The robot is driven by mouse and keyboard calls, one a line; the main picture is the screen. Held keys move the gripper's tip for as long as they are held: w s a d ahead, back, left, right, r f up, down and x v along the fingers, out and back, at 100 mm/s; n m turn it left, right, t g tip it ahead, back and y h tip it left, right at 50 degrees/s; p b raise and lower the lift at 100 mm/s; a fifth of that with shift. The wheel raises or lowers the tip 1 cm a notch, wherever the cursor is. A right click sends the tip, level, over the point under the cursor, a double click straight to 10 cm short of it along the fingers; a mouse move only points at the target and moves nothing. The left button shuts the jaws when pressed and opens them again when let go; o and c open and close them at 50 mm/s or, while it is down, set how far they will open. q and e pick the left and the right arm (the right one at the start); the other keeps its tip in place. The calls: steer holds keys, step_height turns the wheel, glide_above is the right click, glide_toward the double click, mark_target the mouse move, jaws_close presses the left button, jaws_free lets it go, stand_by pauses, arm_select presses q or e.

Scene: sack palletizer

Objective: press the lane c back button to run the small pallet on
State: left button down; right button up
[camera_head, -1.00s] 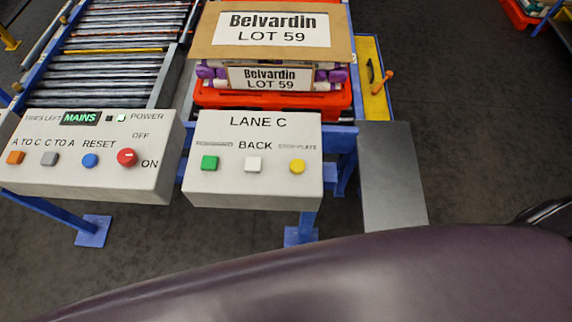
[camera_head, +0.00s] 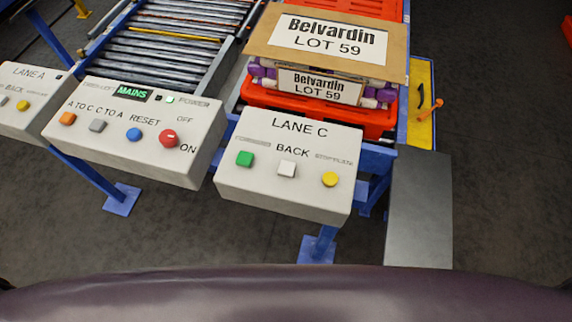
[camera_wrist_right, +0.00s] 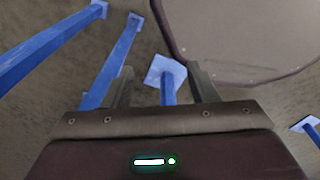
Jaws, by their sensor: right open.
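The Lane C control box (camera_head: 290,165) stands in the middle of the head view. It has a green button (camera_head: 244,159), a white square button (camera_head: 286,169) under the word BACK, and a yellow button (camera_head: 329,179). Behind it a red pallet (camera_head: 315,115) carries a stack with a board labelled Belvardin LOT 59 (camera_head: 330,42). My right gripper (camera_wrist_right: 160,77) shows only in the right wrist view. Its two fingers are apart with nothing between them, above the floor and blue stand legs. My left gripper is not in view.
The mains box (camera_head: 135,125) stands left of the Lane C box, with the Lane A box (camera_head: 30,100) further left. A grey plate (camera_head: 420,205) and a yellow panel (camera_head: 420,95) lie to the right. A roller conveyor (camera_head: 175,50) runs behind. Floor is open at far right.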

steer(key=shift+w+d, duration=0.2)
steer(key=shift+w, duration=0.35)
steer(key=c, duration=0.9)
jaws_close()
steer(key=shift+a, duration=0.2)
